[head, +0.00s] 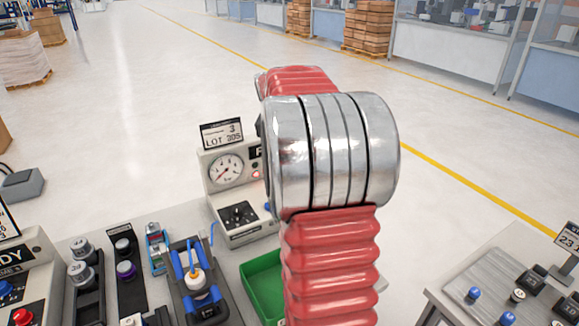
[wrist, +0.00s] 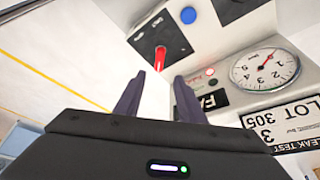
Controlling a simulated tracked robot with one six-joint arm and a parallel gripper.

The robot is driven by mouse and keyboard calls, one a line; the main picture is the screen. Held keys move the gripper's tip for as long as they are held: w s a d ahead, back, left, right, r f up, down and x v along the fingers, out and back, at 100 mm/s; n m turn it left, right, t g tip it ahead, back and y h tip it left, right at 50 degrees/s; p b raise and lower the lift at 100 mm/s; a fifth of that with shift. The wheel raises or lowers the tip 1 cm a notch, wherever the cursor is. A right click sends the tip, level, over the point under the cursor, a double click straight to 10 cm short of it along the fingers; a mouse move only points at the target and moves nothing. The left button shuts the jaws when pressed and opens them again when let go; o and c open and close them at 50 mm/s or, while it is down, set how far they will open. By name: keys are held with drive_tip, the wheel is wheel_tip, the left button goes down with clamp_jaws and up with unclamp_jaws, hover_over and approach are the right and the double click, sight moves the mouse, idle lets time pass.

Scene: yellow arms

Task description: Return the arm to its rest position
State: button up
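My arm (head: 335,250), with red ribbed sleeves and a silver joint, rises through the middle of the head view and bends away at the top. My gripper is hidden behind it there. In the wrist view my gripper (wrist: 158,98) has its two dark fingers apart, with only a pale surface visible between them and no held object that I can make out. Beyond the fingertips is the leak tester (wrist: 220,60), with a dark panel, a red lever-like piece and a round gauge. The tester also shows in the head view (head: 222,157), left of my arm.
A green tray (head: 256,283) sits beside my arm, partly hidden by it. A fixture with blue clamps (head: 196,285) holds a white-and-orange part. Racks of knobs stand to the left. A side table (head: 470,300) is at right. Open floor lies beyond.

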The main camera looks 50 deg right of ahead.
drive_tip(key=shift+v, duration=1.05)
drive_tip(key=shift+w, duration=0.1)
drive_tip(key=s+a+f+n+y, duration=0.1)
drive_tip(key=s+a+n, duration=0.2)
drive_tip(key=a, duration=0.8)
drive_tip(key=s+a+f+n+t+y, duration=0.1)
drive_tip(key=s+a+n, duration=0.3)
drive_tip(key=s+a, duration=0.4)
drive_tip(key=s+a+f+n+t+y, duration=0.1)
drive_tip(key=s+a+f+n, duration=0.2)
drive_tip(key=a, duration=1.3)
drive_tip(key=shift+s+a+f+n, duration=0.1)
drive_tip(key=shift+s+n, duration=0.1)
drive_tip(key=shift+s, duration=0.4)
drive_tip(key=shift+s+a+n, duration=0.15)
drive_tip(key=shift+s+n, duration=0.05)
drive_tip(key=shift+s, duration=0.4)
drive_tip(key=shift+n+t+y, duration=0.5)
drive_tip(key=shift+n+t, duration=0.3)
drive_tip(key=a, duration=0.1)
drive_tip(key=s+a+r, duration=0.1)
drive_tip(key=a, duration=0.1)
drive_tip(key=s+a+r, duration=0.1)
drive_tip(key=shift+s+a, duration=0.15)
drive_tip(key=shift+a, duration=0.45)
drive_tip(key=shift+c, duration=0.5)
